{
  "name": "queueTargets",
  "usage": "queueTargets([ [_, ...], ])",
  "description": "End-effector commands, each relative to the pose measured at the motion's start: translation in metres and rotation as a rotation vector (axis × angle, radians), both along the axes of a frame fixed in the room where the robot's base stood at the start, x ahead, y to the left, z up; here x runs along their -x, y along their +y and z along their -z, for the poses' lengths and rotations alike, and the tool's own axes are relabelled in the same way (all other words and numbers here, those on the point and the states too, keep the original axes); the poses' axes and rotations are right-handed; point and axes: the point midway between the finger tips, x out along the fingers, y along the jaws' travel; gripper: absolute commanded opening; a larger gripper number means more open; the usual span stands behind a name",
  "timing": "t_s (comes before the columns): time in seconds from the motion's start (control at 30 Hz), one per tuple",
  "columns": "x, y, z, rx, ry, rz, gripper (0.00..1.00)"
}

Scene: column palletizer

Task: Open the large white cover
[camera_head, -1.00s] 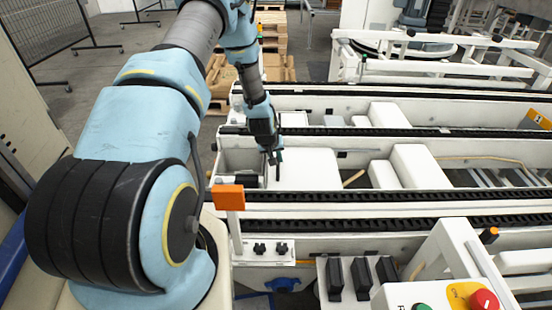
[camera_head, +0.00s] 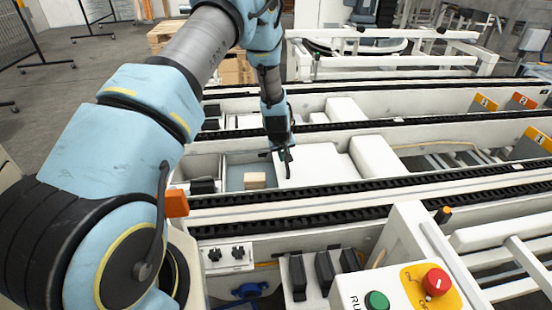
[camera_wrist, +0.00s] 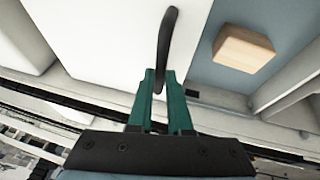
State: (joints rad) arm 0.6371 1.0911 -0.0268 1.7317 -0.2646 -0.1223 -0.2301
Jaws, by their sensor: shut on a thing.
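The large white cover (camera_head: 318,165) lies between the black chain rails in the head view, right of an open compartment (camera_head: 235,172). It also fills the upper left of the wrist view (camera_wrist: 95,50). A black curved handle (camera_wrist: 166,45) stands at its edge. My gripper (camera_head: 285,158) is at the cover's left edge. In the wrist view its green fingers (camera_wrist: 160,98) are shut on the black handle. A small light wooden block (camera_head: 255,180) sits on the blue-grey floor of the compartment, and it shows at the upper right of the wrist view (camera_wrist: 243,48).
Black chain rails (camera_head: 380,185) run along both sides of the cover. A second white cover (camera_head: 375,157) lies to its right. A control box with a red button (camera_head: 436,282) and a green button (camera_head: 377,301) stands at the front right.

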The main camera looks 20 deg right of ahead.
Motion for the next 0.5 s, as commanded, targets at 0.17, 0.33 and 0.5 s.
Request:
queueTargets([
  [0.17,0.0003,-0.0027,-0.0004,0.000,0.000,0.000,0.00],
  [0.33,0.0003,-0.0024,-0.0003,0.000,0.000,0.000,0.00],
  [0.5,0.0002,-0.0022,-0.0003,0.000,0.000,0.000,0.33],
])
